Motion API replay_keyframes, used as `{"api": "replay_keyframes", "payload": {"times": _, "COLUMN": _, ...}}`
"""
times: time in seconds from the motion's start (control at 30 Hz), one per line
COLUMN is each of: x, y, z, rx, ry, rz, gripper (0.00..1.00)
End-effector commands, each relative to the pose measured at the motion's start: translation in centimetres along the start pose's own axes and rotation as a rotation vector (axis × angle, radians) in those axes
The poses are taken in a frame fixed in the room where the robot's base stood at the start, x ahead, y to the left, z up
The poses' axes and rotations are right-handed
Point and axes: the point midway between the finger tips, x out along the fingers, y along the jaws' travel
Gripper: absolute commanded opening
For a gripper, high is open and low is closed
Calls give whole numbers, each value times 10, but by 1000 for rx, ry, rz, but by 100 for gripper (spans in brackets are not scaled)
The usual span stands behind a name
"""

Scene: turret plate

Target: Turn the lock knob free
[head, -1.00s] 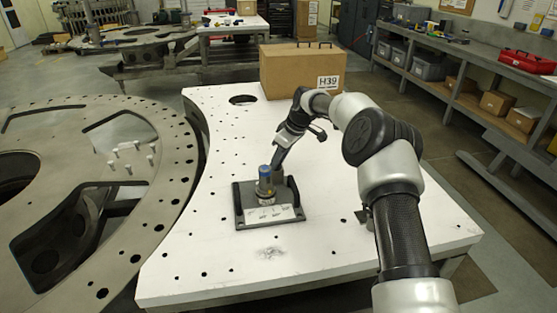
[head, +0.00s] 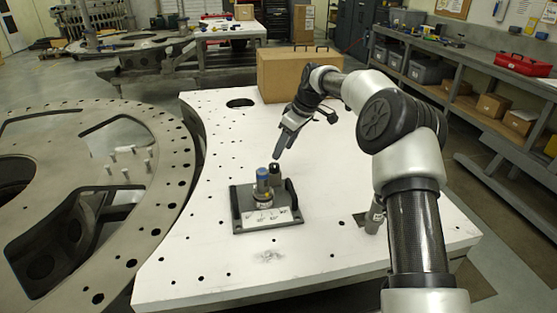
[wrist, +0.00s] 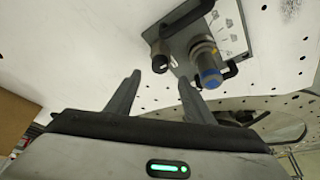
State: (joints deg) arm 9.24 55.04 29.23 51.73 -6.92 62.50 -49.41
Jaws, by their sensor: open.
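A grey base plate (head: 270,216) with a label and black side handles sits on the white table. A blue-capped metal cylinder (head: 263,184) stands upright on it. Just behind the cylinder is a short black knob (head: 275,172), which looks to be the lock knob. In the wrist view the black knob (wrist: 158,53) has a pale mark, and the blue-capped cylinder (wrist: 207,66) is to its right. My gripper (head: 282,149) is above and behind the knob, apart from it. Its two fingers (wrist: 160,82) are spread and empty, with the knob beyond the gap between them.
A cardboard box (head: 300,75) stands at the table's far edge. The white table (head: 210,170) is mostly clear, with small holes. A large round metal plate (head: 165,170) with several upright pins is on the left. A shelved workbench (head: 470,85) is on the right.

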Motion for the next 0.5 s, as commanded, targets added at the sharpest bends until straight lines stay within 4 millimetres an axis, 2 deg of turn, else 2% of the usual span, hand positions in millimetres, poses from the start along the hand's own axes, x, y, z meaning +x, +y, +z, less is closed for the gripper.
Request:
{"api": "replay_keyframes", "payload": {"times": 0.03, "x": -14, "y": 1, "z": 0, "rx": 0, "ry": 2, "rz": 4, "gripper": 48}}
{"api": "replay_keyframes", "payload": {"times": 0.2, "x": -53, "y": 1, "z": 0, "rx": 1, "ry": 1, "rz": 3, "gripper": 48}}
{"api": "replay_keyframes", "payload": {"times": 0.33, "x": -75, "y": 0, "z": 0, "rx": 1, "ry": 2, "rz": 2, "gripper": 48}}
{"api": "replay_keyframes", "payload": {"times": 0.5, "x": -90, "y": 0, "z": 0, "rx": 0, "ry": 0, "rz": -1, "gripper": 48}}
